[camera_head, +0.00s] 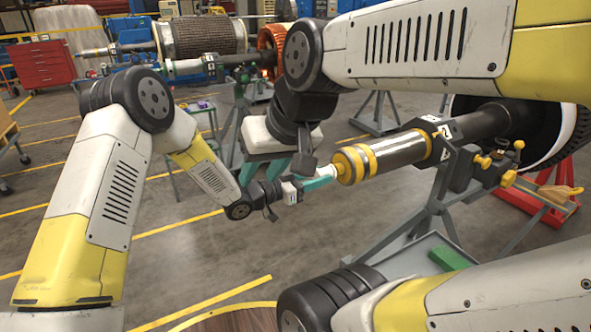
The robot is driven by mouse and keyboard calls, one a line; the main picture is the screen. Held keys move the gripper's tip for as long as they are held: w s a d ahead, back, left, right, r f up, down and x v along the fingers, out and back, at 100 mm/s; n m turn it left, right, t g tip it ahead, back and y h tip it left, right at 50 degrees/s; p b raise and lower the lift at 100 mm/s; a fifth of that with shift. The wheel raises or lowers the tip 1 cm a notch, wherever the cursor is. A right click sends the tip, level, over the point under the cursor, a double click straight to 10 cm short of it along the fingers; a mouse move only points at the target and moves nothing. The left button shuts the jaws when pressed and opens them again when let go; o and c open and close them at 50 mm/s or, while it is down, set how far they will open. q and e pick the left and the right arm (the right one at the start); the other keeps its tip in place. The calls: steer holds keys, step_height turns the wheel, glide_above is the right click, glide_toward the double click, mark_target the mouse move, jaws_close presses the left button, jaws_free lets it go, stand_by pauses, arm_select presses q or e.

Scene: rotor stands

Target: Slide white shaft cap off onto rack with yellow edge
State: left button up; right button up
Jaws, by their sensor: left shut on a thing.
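The white shaft cap (328,171) is at the near end of the shaft (395,151), against the yellow-banded section. My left gripper (316,183) has teal fingers at the cap and is shut on it. The fingers hide part of the cap, and I cannot tell if it has left the shaft. My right gripper (277,168) hangs just left of the cap, pointing down. Its fingers are partly hidden, and I cannot tell how far apart they are. A brown surface with a yellow edge (232,321) shows at the bottom; I cannot tell whether it is the rack.
A grey stand (437,205) holds the shaft, with yellow knobs beside its clamp. A low tray with a green block (450,257) lies below. Open floor lies between my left arm and the stand.

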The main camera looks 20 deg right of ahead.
arm_select(q)
steer(key=a, duration=0.8)
steer(key=shift+s, duration=0.3)
stand_by(0.3)
steer(key=shift+r, duration=0.1)
